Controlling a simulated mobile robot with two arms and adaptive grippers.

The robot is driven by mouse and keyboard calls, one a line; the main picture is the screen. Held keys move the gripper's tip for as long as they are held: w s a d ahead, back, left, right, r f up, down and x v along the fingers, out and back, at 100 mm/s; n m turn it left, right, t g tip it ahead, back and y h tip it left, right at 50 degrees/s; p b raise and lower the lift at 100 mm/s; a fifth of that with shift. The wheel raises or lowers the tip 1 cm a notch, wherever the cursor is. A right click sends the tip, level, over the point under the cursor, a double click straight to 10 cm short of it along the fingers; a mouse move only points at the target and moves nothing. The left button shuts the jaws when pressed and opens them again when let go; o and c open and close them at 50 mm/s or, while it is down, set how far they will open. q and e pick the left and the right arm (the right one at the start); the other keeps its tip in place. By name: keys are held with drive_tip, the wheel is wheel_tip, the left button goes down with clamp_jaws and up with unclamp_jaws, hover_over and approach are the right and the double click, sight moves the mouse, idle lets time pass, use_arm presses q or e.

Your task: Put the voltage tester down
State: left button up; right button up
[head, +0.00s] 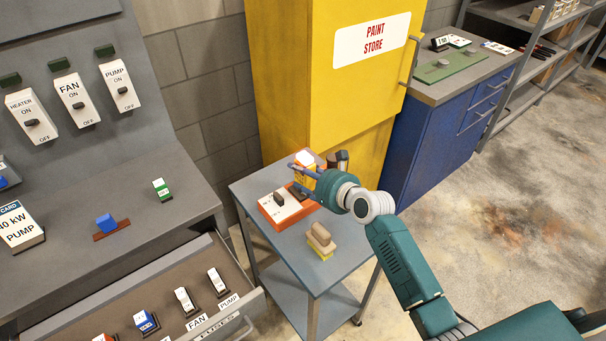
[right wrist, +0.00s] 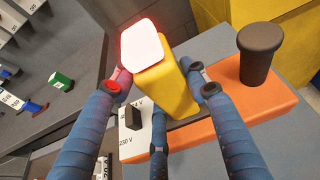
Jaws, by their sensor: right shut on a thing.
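The voltage tester (right wrist: 168,88) is yellow with a pale, red-edged glowing top. My right gripper (right wrist: 165,95) has its blue fingers closed around its body. In the head view the tester (head: 304,158) is upright over the back part of the grey trolley, and my right gripper (head: 303,180) partly covers it. Its lower end is close to an orange box (right wrist: 263,107) with a white panel and a 230 V mark; I cannot tell whether they touch. That orange box (head: 271,215) lies on the trolley top (head: 245,187). My left gripper is not in view.
A wooden brush (head: 320,238) lies at the trolley's front. A yellow paint cabinet (head: 290,80) rises behind. An open fuse drawer (head: 110,300) is at the left. The trolley's left back corner is clear.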

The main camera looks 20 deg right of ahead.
drive_tip(key=o, duration=1.5)
drive_tip(key=shift+c, duration=0.2)
drive_tip(key=shift+r, duration=0.15)
drive_tip(key=v, duration=1.2)
drive_tip(key=shift+b, duration=0.45)
